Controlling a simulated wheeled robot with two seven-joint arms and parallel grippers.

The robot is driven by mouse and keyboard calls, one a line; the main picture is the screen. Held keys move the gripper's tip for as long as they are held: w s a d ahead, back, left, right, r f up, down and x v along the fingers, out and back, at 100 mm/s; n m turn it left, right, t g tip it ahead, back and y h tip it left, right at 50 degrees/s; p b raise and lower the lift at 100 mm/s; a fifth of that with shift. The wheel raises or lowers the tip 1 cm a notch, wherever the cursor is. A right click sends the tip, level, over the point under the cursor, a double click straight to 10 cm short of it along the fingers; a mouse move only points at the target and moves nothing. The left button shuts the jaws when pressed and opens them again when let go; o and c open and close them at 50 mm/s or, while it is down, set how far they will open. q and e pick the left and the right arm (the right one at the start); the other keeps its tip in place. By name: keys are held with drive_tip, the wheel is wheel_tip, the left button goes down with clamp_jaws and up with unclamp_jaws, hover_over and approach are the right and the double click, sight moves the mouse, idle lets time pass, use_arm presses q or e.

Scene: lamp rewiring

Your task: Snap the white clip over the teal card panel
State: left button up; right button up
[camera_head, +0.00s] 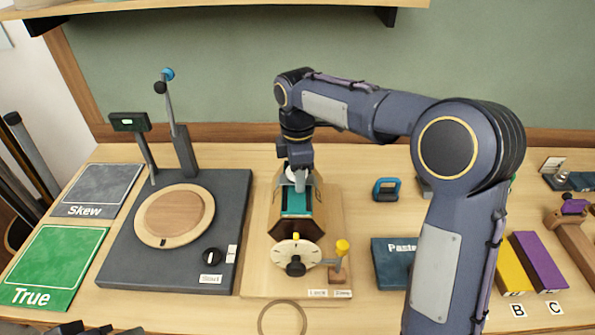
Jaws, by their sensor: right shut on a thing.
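The teal card panel (297,200) lies in a brown wooden holder (316,222) on a pale board at the middle of the bench. My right gripper (301,180) points down over the back part of the panel. It is shut on the white clip (299,184), of which only a small part shows. I cannot tell whether the clip touches the panel. Dark shapes at the bottom left edge may be my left gripper (97,330); its jaws cannot be made out.
A white dial (296,252) with a black knob and a yellow-topped lever (342,247) stand before the holder. A dark base with a wooden disc (174,215) is to the left. A blue-handled thing (385,189) and a "Paste" block (391,264) are to the right. A ring (282,318) lies in front.

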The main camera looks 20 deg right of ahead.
drive_tip(key=shift+s+f, duration=0.1)
drive_tip(key=shift+f, duration=0.45)
idle(1.4)
drive_tip(key=o, duration=1)
drive_tip(key=shift+f, duration=0.1)
drive_tip(key=shift+o, duration=0.2)
